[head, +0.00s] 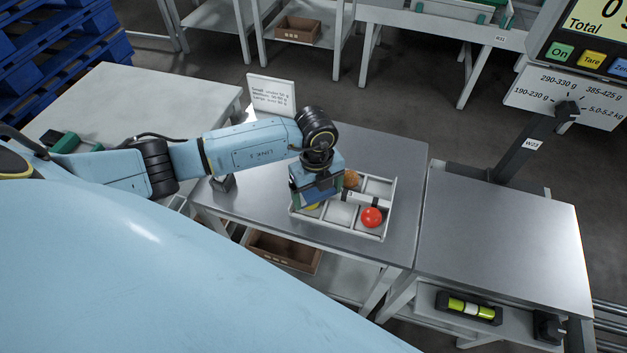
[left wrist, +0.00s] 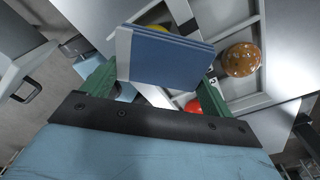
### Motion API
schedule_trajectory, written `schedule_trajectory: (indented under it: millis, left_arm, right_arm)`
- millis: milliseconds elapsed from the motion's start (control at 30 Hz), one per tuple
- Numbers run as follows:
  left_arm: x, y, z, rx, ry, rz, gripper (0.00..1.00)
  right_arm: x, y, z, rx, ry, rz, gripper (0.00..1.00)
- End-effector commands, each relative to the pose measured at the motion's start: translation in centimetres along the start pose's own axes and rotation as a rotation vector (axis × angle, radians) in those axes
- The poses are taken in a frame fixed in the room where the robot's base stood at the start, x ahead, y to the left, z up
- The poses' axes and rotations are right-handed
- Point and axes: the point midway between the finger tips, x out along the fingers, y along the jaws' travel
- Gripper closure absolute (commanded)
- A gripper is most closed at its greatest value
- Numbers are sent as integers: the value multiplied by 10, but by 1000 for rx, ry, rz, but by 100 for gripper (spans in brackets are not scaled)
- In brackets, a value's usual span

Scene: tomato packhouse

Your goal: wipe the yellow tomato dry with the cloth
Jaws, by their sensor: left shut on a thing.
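My left gripper (head: 318,194) is over the left part of a white divided tray (head: 343,232). In the left wrist view its green fingers are shut on a blue, flat-faced block with a pale side, which looks like the folded cloth (left wrist: 170,60). The yellow tomato (head: 312,206) lies in the tray right below the gripper, mostly hidden by it. In the left wrist view only a bit of the yellow tomato (left wrist: 157,29) shows past the cloth's edge; I cannot tell whether they touch. My right gripper is not in view.
A red tomato (head: 372,217) sits in the tray's front right compartment. A brown-orange round item (head: 351,178) is in a back one. A sign card (head: 271,95) stands behind. The steel table (head: 400,165) is clear right of the tray; a scale post (head: 535,140) stands further right.

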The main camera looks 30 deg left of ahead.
Motion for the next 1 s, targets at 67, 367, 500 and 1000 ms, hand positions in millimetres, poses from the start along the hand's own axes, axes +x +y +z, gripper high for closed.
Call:
schedule_trajectory:
  millis: [67, 367, 500, 1000]
  left_arm:
    - [0, 0, 0, 0, 0, 1, 32]
    - [0, 0, 0, 0, 0, 1, 32]
    - [0, 0, 0, -1, 0, 1, 32]
    - [1, 6, 0, -1, 0, 4, 32]
  right_arm:
    - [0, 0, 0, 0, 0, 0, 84]
    - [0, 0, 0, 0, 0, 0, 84]
    - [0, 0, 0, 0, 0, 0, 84]
    - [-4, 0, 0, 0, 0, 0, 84]
